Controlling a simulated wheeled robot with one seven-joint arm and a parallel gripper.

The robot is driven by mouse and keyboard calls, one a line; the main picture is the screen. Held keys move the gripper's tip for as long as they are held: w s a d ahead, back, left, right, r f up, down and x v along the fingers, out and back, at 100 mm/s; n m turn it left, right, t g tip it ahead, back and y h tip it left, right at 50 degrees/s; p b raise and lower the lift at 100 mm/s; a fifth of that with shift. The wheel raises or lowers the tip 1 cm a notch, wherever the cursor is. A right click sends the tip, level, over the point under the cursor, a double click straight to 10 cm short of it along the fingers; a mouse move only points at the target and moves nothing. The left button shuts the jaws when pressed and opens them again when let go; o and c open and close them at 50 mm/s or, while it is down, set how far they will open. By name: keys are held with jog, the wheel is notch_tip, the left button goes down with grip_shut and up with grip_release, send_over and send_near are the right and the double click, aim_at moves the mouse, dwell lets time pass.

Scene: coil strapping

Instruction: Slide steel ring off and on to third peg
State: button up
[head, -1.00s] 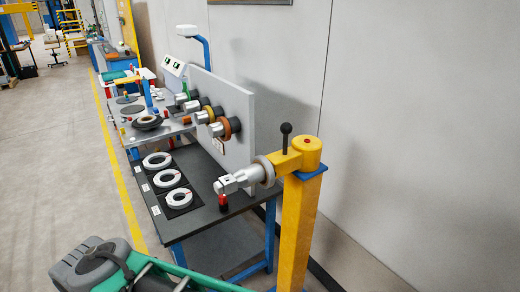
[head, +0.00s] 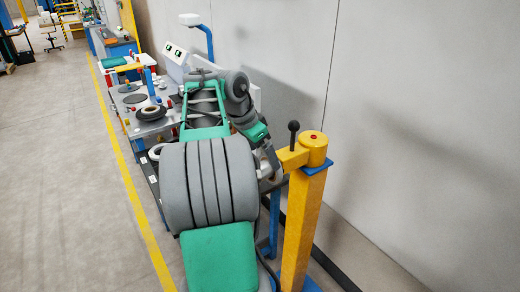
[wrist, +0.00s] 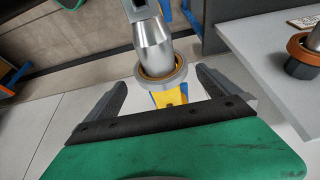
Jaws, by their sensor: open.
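The steel ring (wrist: 162,88) sits around the base of a tapered metal spindle (wrist: 153,45), against an orange collar, in the wrist view. My gripper (wrist: 161,80) is open, one finger on each side of the ring, with visible gaps. I cannot tell whether the fingertips reach its depth. In the head view my arm hides most of the ring and spindle. At the right of the wrist view is a peg with an orange-brown collar (wrist: 303,48) on the grey panel (wrist: 265,75). I cannot tell whether it is the third peg; the other pegs are hidden.
The yellow post (head: 302,230) carries the spindle and has a black ball-topped lever (head: 294,127), close to the right of my arm. A blue-framed bench with coils (head: 150,113) stands behind. The floor left of the yellow line is clear.

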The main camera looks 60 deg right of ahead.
aim_at(265, 162)
jog(key=b+x, duration=0.1)
jog(key=x, duration=0.6)
jog(key=shift+f, duration=0.2)
jog(key=shift+w, duration=0.1)
jog(key=c, duration=1.5)
jog(key=o, duration=1.3)
jog(key=shift+r, duration=0.1)
jog(key=shift+a, duration=0.1)
jog(key=c, duration=1.5)
jog(key=shift+a, duration=0.1)
